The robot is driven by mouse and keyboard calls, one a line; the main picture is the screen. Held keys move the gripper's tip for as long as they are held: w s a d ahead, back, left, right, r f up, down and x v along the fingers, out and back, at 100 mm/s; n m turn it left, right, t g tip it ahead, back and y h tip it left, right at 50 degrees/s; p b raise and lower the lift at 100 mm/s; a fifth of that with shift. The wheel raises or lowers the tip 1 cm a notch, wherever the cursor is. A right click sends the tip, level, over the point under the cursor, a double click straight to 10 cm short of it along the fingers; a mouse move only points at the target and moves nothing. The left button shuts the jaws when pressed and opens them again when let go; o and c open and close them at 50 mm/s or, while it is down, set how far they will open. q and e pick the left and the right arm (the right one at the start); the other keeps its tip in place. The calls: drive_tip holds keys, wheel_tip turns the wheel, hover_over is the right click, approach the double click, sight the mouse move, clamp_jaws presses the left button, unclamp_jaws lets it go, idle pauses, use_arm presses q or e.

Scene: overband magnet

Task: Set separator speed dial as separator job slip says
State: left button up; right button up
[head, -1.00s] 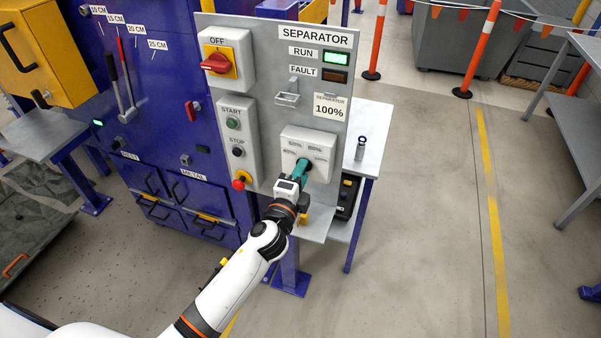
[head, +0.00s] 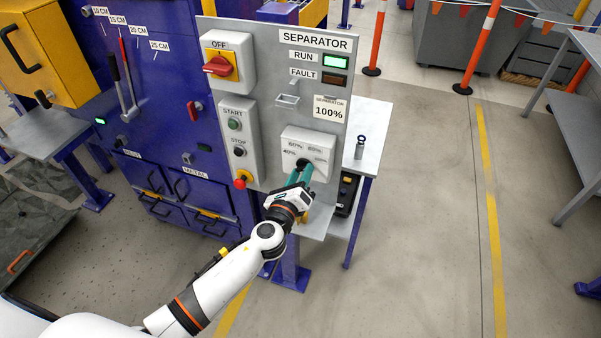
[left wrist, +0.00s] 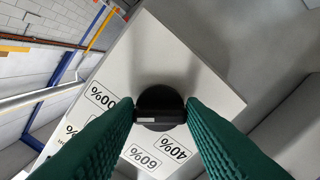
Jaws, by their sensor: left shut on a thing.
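The separator speed dial is a black round knob (left wrist: 160,107) on a pale box (head: 319,142) low on the grey panel. It also shows in the head view (head: 302,163). Labels for 40% (left wrist: 175,147), 60% (left wrist: 143,158) and 100% (left wrist: 103,97) show around it; my fingers hide part of the scale. I cannot tell which mark the knob points to. My left gripper (left wrist: 160,115) has its green fingers on both sides of the knob, shut on it; it also shows in the head view (head: 299,178). The job slip (head: 329,108) reads SEPARATOR 100%. My right gripper is out of view.
The RUN lamp (head: 335,62) is lit green and the FAULT lamp (head: 334,79) is dark. A red OFF switch (head: 220,66), START (head: 233,124) and STOP (head: 238,151) buttons and a red emergency button (head: 241,182) sit left of the dial. A side table (head: 372,130) stands right.

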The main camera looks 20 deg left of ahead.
use_arm(q)
drive_tip(key=shift+f+m, duration=0.1)
drive_tip(key=shift+m, duration=0.7)
drive_tip(key=o, duration=1)
drive_tip(key=s+b, duration=0.2)
drive_tip(key=s, duration=1)
drive_tip(key=shift+a, duration=0.2)
